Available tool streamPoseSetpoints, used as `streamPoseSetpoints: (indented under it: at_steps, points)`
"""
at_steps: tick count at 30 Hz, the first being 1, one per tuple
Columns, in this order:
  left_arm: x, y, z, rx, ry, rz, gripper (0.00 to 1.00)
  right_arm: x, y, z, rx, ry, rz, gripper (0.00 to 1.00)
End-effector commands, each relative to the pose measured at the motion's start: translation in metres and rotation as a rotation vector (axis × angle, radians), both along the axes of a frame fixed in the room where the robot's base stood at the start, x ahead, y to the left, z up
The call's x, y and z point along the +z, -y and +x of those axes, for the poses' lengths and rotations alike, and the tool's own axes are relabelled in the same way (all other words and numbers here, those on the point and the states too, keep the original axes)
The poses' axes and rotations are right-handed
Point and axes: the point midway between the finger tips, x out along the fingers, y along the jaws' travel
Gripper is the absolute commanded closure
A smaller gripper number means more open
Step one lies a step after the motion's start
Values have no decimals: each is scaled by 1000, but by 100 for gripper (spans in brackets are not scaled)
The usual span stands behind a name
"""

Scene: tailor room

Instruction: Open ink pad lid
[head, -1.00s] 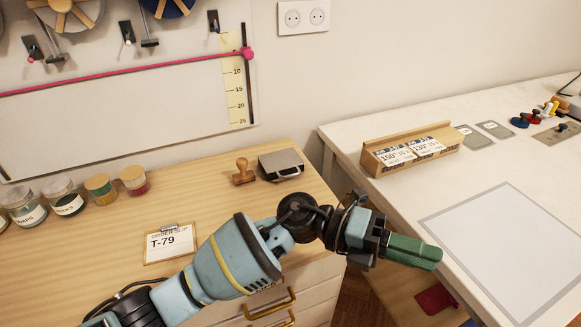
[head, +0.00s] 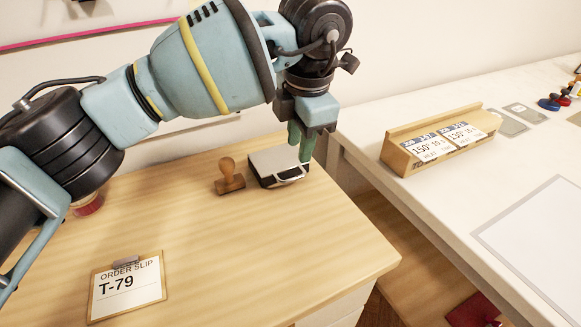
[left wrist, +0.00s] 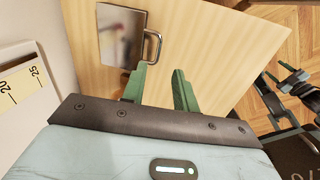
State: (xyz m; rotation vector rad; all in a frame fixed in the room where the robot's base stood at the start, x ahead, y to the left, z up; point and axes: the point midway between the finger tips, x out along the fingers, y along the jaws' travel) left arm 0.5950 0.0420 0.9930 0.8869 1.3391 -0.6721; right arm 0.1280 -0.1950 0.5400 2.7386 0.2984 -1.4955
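The ink pad (head: 272,163) is a dark box with a grey metal lid and a loop handle on its front side. It sits on the wooden cabinet top with its lid down. My left gripper (head: 301,150) points down at the pad's right end, close to the handle. In the left wrist view the pad (left wrist: 118,38) lies beyond the left finger, and its handle (left wrist: 155,48) shows near that fingertip. The left gripper's green fingers are apart with nothing between them. My right gripper (left wrist: 279,72) shows small at the right edge of the left wrist view, its fingers apart.
A wooden stamp (head: 229,178) stands just left of the pad. An order slip clipboard (head: 126,288) lies at the front left. A white table (head: 400,215) with a wooden card holder (head: 440,145) stands to the right. The wood in front of the pad is clear.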

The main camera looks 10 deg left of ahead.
Motion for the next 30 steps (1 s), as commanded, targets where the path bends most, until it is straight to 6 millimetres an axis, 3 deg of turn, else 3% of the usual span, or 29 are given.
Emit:
streamPoseSetpoints:
  at_steps: [8,21,30]
  points:
    - [-1,-3,2,6,8,13,71,-1,0,-1,2,-3,-2,47]
    - [-60,-8,10,4,6,11,71,-4,3,-3,13,-6,-7,47]
    - [-74,-9,12,4,8,10,71,-5,3,-3,12,-6,-7,47]
